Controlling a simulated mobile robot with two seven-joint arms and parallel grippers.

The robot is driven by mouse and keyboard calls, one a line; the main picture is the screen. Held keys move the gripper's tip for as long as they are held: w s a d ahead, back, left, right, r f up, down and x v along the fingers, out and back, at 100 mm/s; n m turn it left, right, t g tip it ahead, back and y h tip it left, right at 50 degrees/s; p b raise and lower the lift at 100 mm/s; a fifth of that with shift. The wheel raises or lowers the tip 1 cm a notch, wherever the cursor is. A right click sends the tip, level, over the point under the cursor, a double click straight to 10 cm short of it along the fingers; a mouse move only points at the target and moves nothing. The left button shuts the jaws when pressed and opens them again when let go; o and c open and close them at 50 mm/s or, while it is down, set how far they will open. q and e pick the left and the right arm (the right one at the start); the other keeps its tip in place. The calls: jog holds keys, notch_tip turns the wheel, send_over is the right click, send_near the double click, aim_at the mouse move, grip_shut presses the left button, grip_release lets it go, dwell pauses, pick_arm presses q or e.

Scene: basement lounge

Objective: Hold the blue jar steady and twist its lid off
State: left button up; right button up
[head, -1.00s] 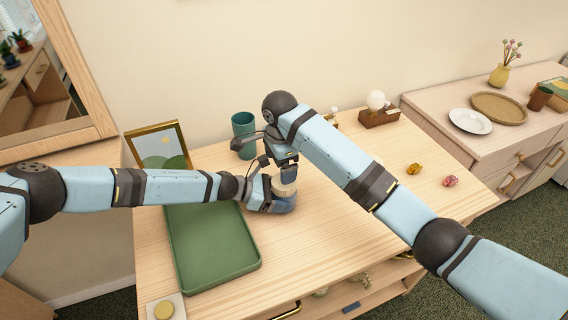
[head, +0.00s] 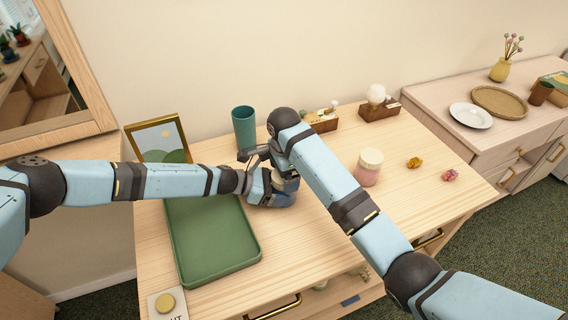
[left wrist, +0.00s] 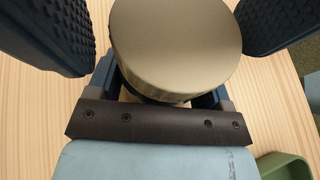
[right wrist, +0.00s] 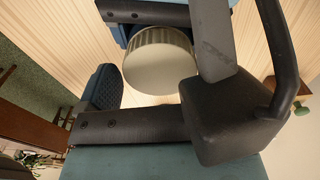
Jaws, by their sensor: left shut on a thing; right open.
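The blue jar (head: 284,198) stands on the wooden cabinet top, to the right of the green tray, mostly covered by my grippers. My left gripper (head: 272,190) is shut around its body from the left. The round pale lid shows in the left wrist view (left wrist: 178,42), and its ribbed edge shows in the right wrist view (right wrist: 158,62). It appears seated on the jar. My right gripper (head: 262,158) is open at lid height. Its ribbed finger pads stand on both sides of the lid in the left wrist view, apart from it.
The green tray (head: 188,268) lies left of the jar. A teal cup (head: 244,127) and picture frame (head: 160,141) stand behind. A pink jar with a pale lid (head: 369,168) stands to the right, near two small ornaments (head: 414,162). A label plate (head: 167,303) lies at the front left.

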jog(key=shift+f, duration=0.2)
jog(key=c, duration=0.8)
jog(key=o, duration=0.9)
jog(key=shift+r, duration=2.3)
pick_arm(q)
jog(key=o, duration=1.7)
